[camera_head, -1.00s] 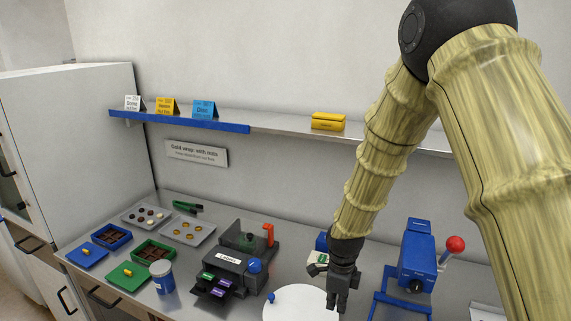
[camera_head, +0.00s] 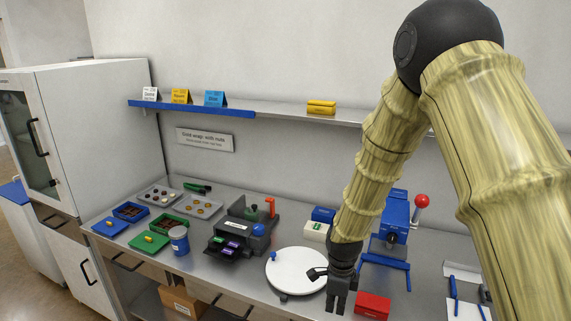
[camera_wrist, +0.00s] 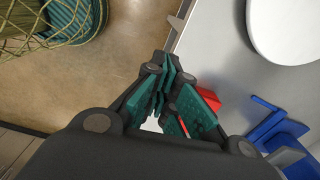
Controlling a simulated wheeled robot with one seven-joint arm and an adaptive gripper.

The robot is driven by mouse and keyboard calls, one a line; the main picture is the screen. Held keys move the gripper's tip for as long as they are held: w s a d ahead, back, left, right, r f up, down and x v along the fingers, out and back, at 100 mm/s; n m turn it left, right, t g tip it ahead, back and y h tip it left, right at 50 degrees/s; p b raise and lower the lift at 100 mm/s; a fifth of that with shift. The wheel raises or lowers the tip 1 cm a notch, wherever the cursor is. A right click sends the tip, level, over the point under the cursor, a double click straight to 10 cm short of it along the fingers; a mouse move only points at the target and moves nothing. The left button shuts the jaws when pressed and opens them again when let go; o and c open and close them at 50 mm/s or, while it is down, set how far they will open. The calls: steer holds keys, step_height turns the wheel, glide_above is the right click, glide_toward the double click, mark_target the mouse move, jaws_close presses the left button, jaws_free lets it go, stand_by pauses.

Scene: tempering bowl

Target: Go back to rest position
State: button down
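My gripper (camera_head: 333,297) hangs at the end of my arm in front of the bench, between the white round turntable (camera_head: 292,269) and a red box (camera_head: 371,306). Its dark fingers stand apart, one reaching left and the others pointing down. In the wrist view the teal-padded fingers (camera_wrist: 172,100) are spread, with nothing held between them. The red box (camera_wrist: 208,97) shows beyond the fingers, and the turntable (camera_wrist: 287,28) is at the upper right.
A blue press (camera_head: 393,222) with a red knob stands behind on the bench. The wrist view shows open floor (camera_wrist: 120,50) and a netted teal item (camera_wrist: 75,20).

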steer(key=s+d+f+n+b, duration=0.2)
steer(key=s+f+n, duration=0.4)
steer(key=f, duration=0.5)
steer(key=s+d+f+n+b, duration=0.2)
steer(key=s+f+n+b, duration=0.15)
steer(key=s+f, duration=0.65)
steer(key=s+d+f+n+b, duration=0.2)
steer(key=s+f+n, duration=0.3)
steer(key=s, duration=0.4)
steer(key=s+d+f+n+b, duration=0.2)
steer(key=s+f+n, duration=0.4)
steer(key=s, duration=0.4)
steer(key=shift+s+d+f+n, duration=0.25)
steer(key=shift+d+f+n, duration=0.1)
steer(key=shift+d, duration=0.1)
steer(key=c, duration=2.2)
jaws_free()
